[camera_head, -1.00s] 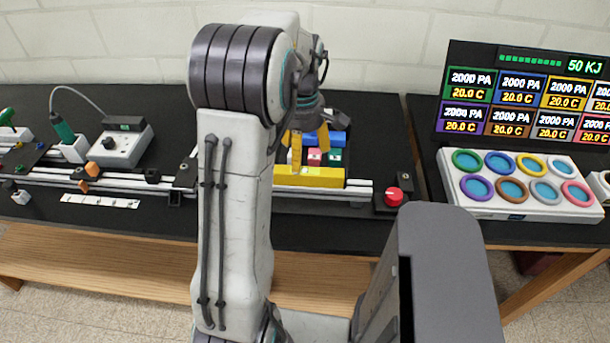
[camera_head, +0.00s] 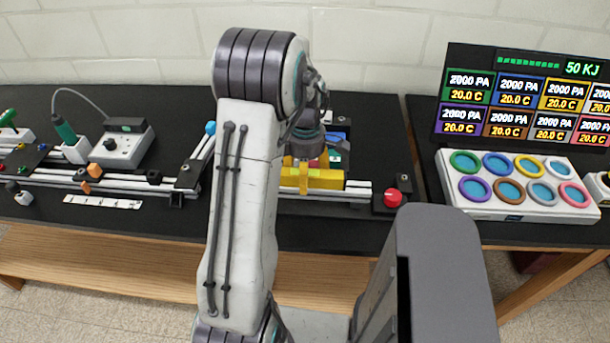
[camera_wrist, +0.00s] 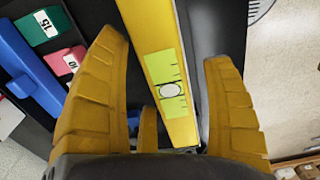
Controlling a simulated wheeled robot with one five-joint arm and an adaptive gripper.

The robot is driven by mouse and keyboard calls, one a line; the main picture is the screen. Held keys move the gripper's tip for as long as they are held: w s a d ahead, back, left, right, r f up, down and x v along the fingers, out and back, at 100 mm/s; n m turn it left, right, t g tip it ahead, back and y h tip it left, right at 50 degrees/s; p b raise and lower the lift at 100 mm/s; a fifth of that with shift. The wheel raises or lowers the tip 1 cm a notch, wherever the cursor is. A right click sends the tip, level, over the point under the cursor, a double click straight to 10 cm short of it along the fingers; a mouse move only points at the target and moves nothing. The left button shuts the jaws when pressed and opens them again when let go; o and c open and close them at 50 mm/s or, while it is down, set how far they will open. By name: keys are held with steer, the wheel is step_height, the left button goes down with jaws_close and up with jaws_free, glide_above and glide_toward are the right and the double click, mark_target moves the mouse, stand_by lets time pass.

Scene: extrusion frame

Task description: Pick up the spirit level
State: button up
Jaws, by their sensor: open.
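The spirit level is a yellow bar (camera_head: 328,180) lying along the front of the metal rail in the head view. In the wrist view the spirit level (camera_wrist: 165,50) runs between the fingers, and its green vial window with a round bubble faces the camera. My gripper (camera_head: 301,172) is at the level's left part in the head view. In the wrist view my gripper (camera_wrist: 166,62) is open, one finger on each side of the level with visible gaps. My arm hides the level's left end in the head view.
Green and red numbered blocks and a blue bar (camera_wrist: 22,70) lie close beside the level. A red knob (camera_head: 393,197) stands at the rail's right end. A white panel with coloured rings (camera_head: 515,185) is at right, and a grey meter box (camera_head: 123,146) is at left.

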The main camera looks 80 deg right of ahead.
steer(key=shift+f, duration=0.2)
steer(key=shift+c, duration=0.4)
steer(key=c, duration=1.3)
